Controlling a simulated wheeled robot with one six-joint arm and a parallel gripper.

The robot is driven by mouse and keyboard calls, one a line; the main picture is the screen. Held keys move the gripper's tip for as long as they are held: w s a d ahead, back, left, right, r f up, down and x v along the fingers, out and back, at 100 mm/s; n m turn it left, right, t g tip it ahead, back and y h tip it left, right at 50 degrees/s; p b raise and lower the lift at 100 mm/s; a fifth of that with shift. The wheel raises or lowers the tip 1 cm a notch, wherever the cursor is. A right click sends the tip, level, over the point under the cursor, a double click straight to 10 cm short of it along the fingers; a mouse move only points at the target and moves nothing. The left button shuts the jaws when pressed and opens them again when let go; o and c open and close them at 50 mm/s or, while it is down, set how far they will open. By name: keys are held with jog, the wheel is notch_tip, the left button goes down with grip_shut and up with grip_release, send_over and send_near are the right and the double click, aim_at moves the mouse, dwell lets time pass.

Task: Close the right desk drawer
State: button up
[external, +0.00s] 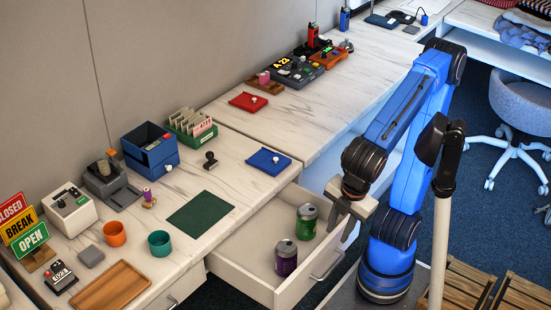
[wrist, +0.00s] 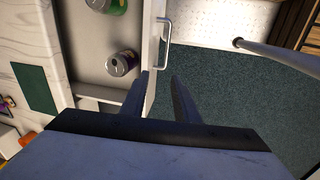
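The right desk drawer (external: 245,252) is pulled out from under the desk. In the wrist view its white front panel (wrist: 153,45) and metal bar handle (wrist: 164,32) show. A green can (external: 306,221) and a purple can (external: 286,258) stand inside it. My gripper (external: 346,209) is near the drawer's far right side. In the wrist view its two fingers (wrist: 161,78) are apart with nothing between them. One finger overlaps the drawer front in the picture, and the other is over the floor outside. Whether a finger touches the front cannot be told.
A second drawer (external: 181,295), left of the open one, is shut. The desk top (external: 235,180) bears a green mat, cups, a tray and boxes. A pale pole (external: 440,240) and wooden pallets (external: 500,295) stand to my right. Carpet (wrist: 220,110) lies clear before the drawer.

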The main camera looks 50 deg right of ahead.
aim_at(327, 274)
jog(key=shift+n, duration=0.4)
jog(key=f, duration=1.1)
jog(key=w+f, duration=0.1)
jog(key=f, duration=0.4)
jog(key=shift+w+a+f, duration=0.1)
jog(key=shift+a+f, duration=0.3)
jog(key=shift+c, duration=0.3)
grip_shut()
